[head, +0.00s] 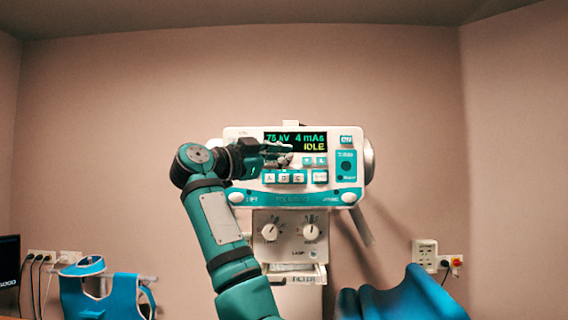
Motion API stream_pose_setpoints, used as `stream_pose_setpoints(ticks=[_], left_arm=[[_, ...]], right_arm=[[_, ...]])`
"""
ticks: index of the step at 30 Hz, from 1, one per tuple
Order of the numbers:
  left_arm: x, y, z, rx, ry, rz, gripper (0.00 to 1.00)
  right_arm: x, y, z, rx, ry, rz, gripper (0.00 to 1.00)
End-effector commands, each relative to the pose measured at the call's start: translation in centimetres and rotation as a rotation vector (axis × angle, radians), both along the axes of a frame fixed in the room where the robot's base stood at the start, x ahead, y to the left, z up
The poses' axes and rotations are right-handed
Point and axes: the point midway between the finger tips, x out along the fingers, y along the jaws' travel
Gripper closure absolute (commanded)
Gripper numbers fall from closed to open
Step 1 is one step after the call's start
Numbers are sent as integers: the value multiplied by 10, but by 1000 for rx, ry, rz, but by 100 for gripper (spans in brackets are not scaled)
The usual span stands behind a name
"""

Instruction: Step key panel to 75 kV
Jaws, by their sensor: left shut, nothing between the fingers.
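The key panel (332,196) is the white and teal face of a machine on the back wall. Its dark display (315,148) reads 75 kV, 4 mAs and IDLE in green and yellow. Below the display are small teal keys (314,161) and a row of white keys (284,177). My left gripper (290,152) is shut and empty, in front of the panel just under the display. It hides the keys behind it, and I cannot tell whether it touches one. My right gripper is not in view.
Two white knobs (311,232) sit on the column below the panel. A blue padded thing (410,298) stands at the lower right and a blue vest-like thing (88,290) at the lower left. Wall sockets (425,252) are at the right. The upper wall is bare.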

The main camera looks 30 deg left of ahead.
Motion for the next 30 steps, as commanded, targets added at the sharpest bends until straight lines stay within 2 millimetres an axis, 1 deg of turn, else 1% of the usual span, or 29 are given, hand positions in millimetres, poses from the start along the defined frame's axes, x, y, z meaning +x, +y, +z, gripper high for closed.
stream_pose_setpoints(ticks=[4,9,15,19,30], left_arm=[[-7,-4,-3,2,-2,0,100],[-22,-13,-4,3,-2,1,100],[-38,-23,-3,2,-2,0,100],[-42,-26,-1,1,-2,0,100],[-43,-26,0,0,0,0,100]], right_arm=[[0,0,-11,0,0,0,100],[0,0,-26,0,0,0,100],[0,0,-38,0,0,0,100],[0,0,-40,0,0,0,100],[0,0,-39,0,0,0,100]])
